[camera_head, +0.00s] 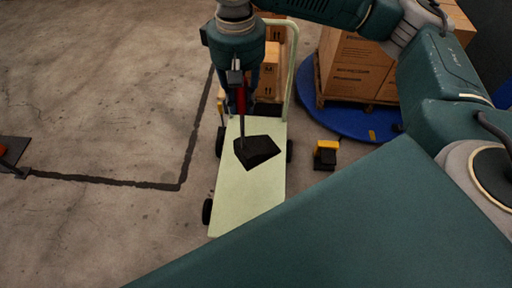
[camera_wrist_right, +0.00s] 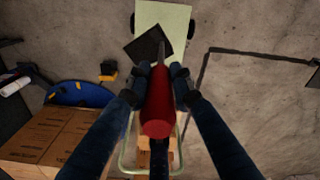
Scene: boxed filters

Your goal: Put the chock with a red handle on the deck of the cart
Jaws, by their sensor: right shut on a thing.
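The black chock (camera_head: 260,152) hangs from its rod and red handle (camera_head: 240,100), over the pale green deck of the cart (camera_head: 238,205). I cannot tell whether it touches the deck. My right gripper (camera_head: 240,78) is shut on the red handle above the chock. In the right wrist view the red handle (camera_wrist_right: 158,110) lies between the fingers (camera_wrist_right: 158,85), with the chock (camera_wrist_right: 145,46) beyond it over the deck (camera_wrist_right: 168,14). My left gripper is not in view.
Boxes (camera_head: 268,70) stand at the cart's handle end. Large cartons (camera_head: 355,72) stand on a blue round platform (camera_head: 345,120) at right. A small yellow and black object (camera_head: 326,154) lies right of the cart. A dark object (camera_head: 12,152) is at the left edge. Floor left of the cart is mostly clear.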

